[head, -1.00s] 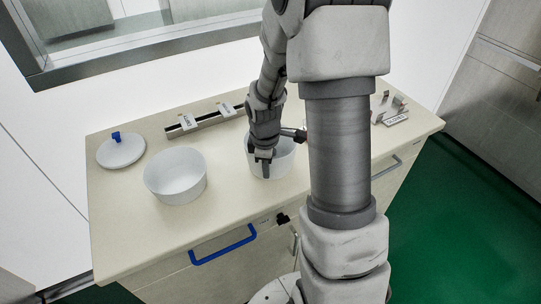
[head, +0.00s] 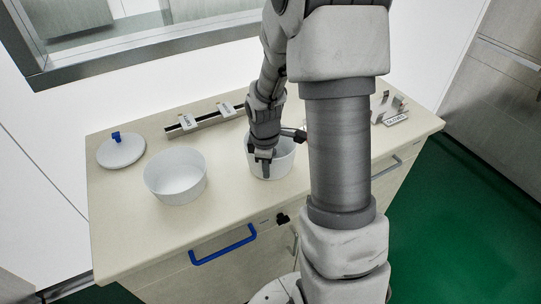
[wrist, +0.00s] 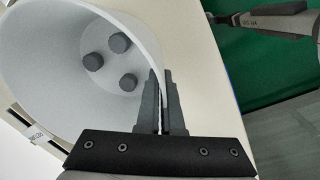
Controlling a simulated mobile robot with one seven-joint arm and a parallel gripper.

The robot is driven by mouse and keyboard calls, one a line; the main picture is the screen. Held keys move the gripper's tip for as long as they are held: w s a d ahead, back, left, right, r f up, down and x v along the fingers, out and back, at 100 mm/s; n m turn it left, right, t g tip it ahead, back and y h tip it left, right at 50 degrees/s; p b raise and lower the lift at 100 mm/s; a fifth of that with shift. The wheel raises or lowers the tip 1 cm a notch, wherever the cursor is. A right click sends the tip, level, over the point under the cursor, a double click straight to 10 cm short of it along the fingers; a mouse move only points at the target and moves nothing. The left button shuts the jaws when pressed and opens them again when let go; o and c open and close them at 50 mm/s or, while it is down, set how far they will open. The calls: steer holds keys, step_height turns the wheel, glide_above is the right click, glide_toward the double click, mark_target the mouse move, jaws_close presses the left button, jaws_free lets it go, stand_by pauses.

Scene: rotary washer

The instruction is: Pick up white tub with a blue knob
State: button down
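A white tub (head: 283,163) stands on the cabinet top, partly hidden behind my arm. My gripper (head: 264,162) points down at its left side. In the wrist view, my gripper (wrist: 163,100) has its two fingers close together, one inside and one outside the tub wall (wrist: 50,75), pinching it near the rim. Three dark grey round pieces (wrist: 119,43) lie at the bottom of this tub. No blue knob shows on it. A blue knob (head: 116,136) sits on a round white lid-like piece (head: 122,152) at the far left. A second white tub (head: 176,176) stands between them, open and empty.
A labelled rail (head: 206,119) lies behind the tubs. Small metal parts and a label (head: 396,118) are at the right end of the cabinet top (head: 140,225). A blue handle (head: 223,245) is on the cabinet front. The front left of the top is clear.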

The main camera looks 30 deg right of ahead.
steer(key=shift+r, duration=0.1)
stand_by(0.3)
steer(key=shift+r, duration=0.75)
step_height(320, 180, up, 3)
steer(key=shift+f, duration=0.2)
steer(key=s+d+r, duration=0.6)
steer(key=d, duration=0.3)
steer(key=shift+s+d+r, duration=0.25)
steer(key=shift+s+r, duration=0.1)
